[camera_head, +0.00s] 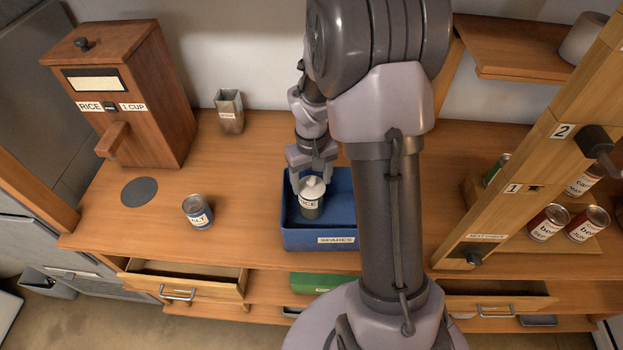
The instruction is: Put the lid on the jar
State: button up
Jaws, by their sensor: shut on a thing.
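My gripper (312,181) points down over the blue bin (318,240) at the middle of the counter. Its fingers are shut on a pale, knobbed lid (314,186). The jar looks upright and within the bin's outline. The lid's lower edge overlaps the jar's top in this view. I cannot tell whether the lid is seated or just above the rim.
A blue-labelled can (198,211) and a dark round disc (139,191) lie left on the counter. Behind are a wooden rice dispenser (130,90) and a small metal cup (229,111). Several cans stand right, behind a wooden post (535,150). A drawer (185,279) is open below.

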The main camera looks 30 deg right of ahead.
jog(key=o, duration=1.4)
jog(key=shift+o, duration=0.2)
jog(key=shift+o, duration=0.8)
jog(key=shift+r, duration=0.1)
notch_tip(320, 180, up, 7)
jog(key=p, duration=0.5)
jog(key=shift+c, duration=0.4)
